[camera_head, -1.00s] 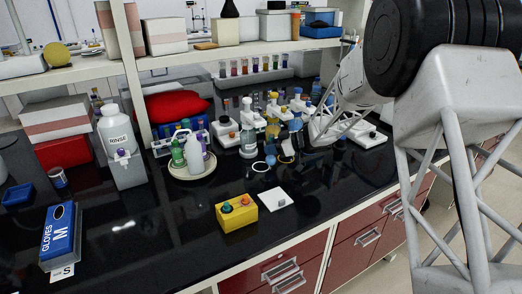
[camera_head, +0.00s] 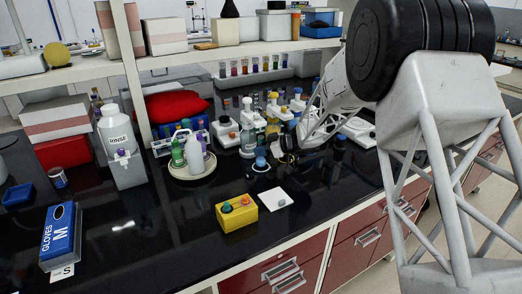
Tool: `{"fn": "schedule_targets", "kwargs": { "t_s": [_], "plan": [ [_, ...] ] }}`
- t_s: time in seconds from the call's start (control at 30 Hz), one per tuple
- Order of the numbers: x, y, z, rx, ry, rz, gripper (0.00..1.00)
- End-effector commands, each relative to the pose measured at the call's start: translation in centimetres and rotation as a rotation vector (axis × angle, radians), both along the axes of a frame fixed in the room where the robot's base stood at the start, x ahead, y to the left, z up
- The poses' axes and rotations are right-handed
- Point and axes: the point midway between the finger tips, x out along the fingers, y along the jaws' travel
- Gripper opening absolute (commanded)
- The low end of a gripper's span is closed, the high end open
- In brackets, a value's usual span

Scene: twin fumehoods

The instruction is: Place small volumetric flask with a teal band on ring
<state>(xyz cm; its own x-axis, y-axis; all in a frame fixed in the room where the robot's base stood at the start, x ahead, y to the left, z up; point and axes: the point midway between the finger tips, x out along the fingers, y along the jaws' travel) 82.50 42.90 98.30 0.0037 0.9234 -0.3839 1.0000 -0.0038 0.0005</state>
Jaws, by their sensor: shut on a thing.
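A small item with a blue top (camera_head: 260,162), which I take for the small volumetric flask, shows at the pale ring (camera_head: 262,169) on the black bench. Its teal band is too small to make out. I cannot tell whether its base rests inside the ring or is held just above it. My gripper (camera_head: 280,150) reaches in from the right, low over the bench, just right of the blue top. It is shut on the flask, though its fingertips are dark and hard to see.
Several bottles in white holders, one clear bottle (camera_head: 248,141) among them, stand close behind the ring. A round tray (camera_head: 190,173) with bottles is to the left. The bench between is clear.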

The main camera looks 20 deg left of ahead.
Motion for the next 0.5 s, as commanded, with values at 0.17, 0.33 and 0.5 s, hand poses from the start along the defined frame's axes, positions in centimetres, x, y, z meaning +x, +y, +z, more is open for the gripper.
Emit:
{"fn": "schedule_targets", "kwargs": {
  "t_s": [0.17, 0.33, 0.5],
  "plan": [
    [0.0, -0.01, -0.06, 0.0, 0.0, 0.0, 0.0],
    [0.0, -0.02, -0.31, 0.0, 0.0, 0.0, 0.31],
    [0.0, -0.02, -0.31, 0.0, 0.0, 0.0, 0.5]
  ]
}}
